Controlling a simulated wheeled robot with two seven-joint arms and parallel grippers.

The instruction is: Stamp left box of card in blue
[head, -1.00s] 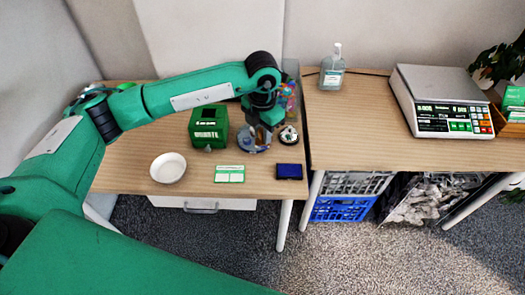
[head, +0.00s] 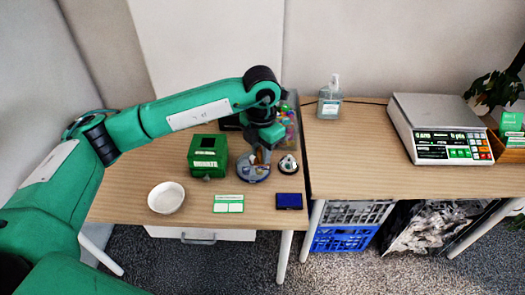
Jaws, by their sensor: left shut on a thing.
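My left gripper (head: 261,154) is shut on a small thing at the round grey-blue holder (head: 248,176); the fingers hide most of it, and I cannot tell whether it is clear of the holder. The card (head: 228,208), green with two white boxes side by side, lies flat near the table's front edge. The blue ink pad (head: 289,201) in a dark case lies to the right of the card. My right gripper is not in view.
A green box (head: 208,156) and a white bowl (head: 166,197) stand left of the holder. A bell (head: 288,164) stands just right of it. A clear container of colourful things (head: 289,122) is behind. A bottle (head: 330,98) and a scale (head: 440,125) stand on the right table (head: 350,160).

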